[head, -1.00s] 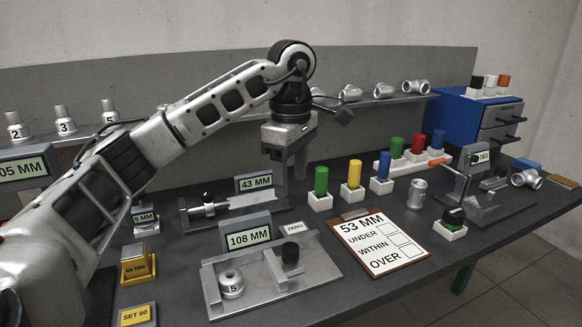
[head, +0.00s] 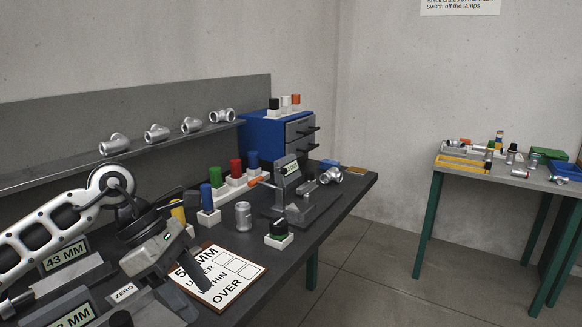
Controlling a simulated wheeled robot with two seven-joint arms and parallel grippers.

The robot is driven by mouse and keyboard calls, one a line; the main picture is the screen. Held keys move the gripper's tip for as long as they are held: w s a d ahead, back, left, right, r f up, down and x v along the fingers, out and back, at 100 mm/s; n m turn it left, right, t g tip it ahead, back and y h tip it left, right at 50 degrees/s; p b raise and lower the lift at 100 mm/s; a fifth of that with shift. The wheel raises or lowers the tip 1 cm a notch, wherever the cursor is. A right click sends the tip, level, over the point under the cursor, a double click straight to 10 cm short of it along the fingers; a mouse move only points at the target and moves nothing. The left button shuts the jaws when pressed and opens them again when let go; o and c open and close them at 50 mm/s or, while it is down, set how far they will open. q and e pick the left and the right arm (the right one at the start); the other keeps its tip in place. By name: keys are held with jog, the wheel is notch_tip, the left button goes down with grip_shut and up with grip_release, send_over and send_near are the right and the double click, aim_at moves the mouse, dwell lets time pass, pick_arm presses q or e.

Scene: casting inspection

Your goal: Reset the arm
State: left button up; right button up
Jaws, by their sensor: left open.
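My left arm comes in from the lower left over the dark workbench (head: 330,215). My left gripper (head: 192,282) is open, with its fingers pointing down to the right in front of the clipboard card (head: 235,275) marked with MM, WITHIN and OVER. The gripper hides part of the card's left side. No object shows between its fingers, though their tips are partly hard to make out. My right gripper is not in view.
Coloured pegs in white blocks, such as the blue one (head: 206,198), stand close behind the gripper. A grey cylinder (head: 243,215), a gauge stand (head: 290,185) and a blue drawer cabinet (head: 268,135) are further right. A second table (head: 437,165) stands at far right.

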pick_arm(q)
jog(key=s+d+r+n+t+h, duration=0.1)
jog(key=s+d+n+h, duration=0.2)
jog(key=d+n+h, duration=0.4)
jog(key=s+d+r+n+t+h, duration=0.1)
jog(key=s+d+n+h, duration=0.25)
jog(key=d+h, duration=0.45)
jog(key=w+a+f+n+t+y, duration=0.1)
jog(key=a+f+n+t+y, duration=0.25)
jog(key=n+t, duration=0.45)
jog(key=w+a+f+n+t+y, duration=0.1)
jog(key=a+f+n+t+y, duration=0.25)
jog(key=n, duration=0.85)
jog(key=w+a+f+n+t+y, duration=0.1)
jog(key=f+n+t+y, duration=0.4)
jog(key=n, duration=0.6)
jog(key=s+a+f+n+g+y, duration=0.2)
jog(key=s+f+n+g+y, duration=0.1)
jog(key=s+f+n, duration=0.2)
jog(key=s+a+f+n+g+y, duration=0.2)
jog(key=s+f+n+g+y, duration=0.1)
jog(key=s+f, duration=0.4)
jog(key=shift+a+f+n, duration=0.35)
jog(key=shift+f+n, duration=0.5)
